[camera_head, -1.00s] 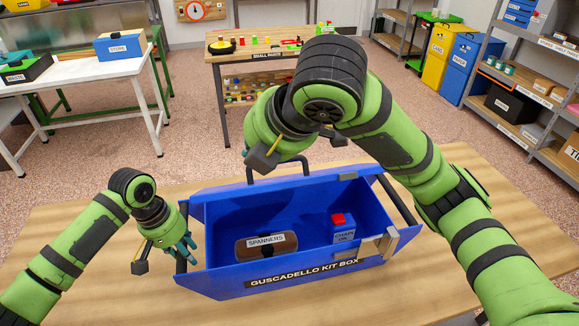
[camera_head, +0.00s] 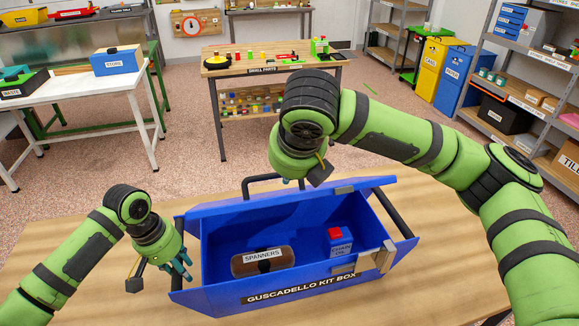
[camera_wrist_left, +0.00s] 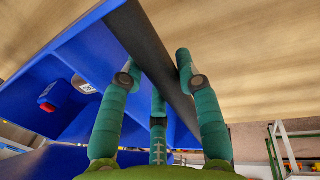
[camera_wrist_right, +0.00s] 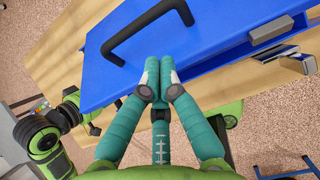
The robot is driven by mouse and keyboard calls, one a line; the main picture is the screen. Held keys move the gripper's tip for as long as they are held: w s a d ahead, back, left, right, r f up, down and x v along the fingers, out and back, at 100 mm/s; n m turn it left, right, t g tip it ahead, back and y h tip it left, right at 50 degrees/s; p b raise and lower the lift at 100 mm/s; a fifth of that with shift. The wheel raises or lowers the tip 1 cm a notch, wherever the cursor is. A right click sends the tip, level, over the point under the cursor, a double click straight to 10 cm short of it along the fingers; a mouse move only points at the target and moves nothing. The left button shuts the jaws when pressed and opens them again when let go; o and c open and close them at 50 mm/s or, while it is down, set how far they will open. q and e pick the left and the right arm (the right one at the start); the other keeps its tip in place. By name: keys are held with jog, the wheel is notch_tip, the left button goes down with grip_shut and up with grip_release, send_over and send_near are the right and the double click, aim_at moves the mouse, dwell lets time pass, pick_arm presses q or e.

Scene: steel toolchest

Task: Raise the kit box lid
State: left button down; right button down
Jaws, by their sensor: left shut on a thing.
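The blue kit box (camera_head: 215,285) stands on the wooden table with its inside in view. Its lid (camera_head: 235,210) is up at the far side, with a black handle (camera_head: 262,180) on it. Inside are a brown spanners case (camera_head: 245,268) and a blue chain oil can (camera_head: 340,240) with a red cap. My left gripper (camera_head: 183,268) is at the box's left end, its fingers around a dark bar (camera_wrist_left: 150,50). My right gripper (camera_wrist_right: 159,82) has its fingers together and empty, over the lid beside the handle; whether they touch the lid is unclear.
A pale clasp (camera_head: 377,258) sits on the box's front right, and a dark bar (camera_head: 393,213) at its right end. The wooden table (camera_head: 90,285) is bare around the box. A small-parts table (camera_head: 270,68) stands beyond on the floor.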

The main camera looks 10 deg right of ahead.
pick_arm(q)
jog(key=shift+s+f, duration=0.15)
pick_arm(e)
jog(key=x, duration=0.5)
jog(key=shift+w+f, duration=0.1)
jog(key=shift+f, duration=0.15)
jog(key=shift+w+r, duration=0.1)
jog(key=shift+r, duration=0.05)
jog(key=shift+w+r, duration=0.65)
jog(key=shift+w, duration=0.3)
jog(key=w+r, duration=0.2)
jog(key=w, duration=1.5)
jog(key=shift+r, duration=0.2)
jog(key=shift+w, duration=0.1)
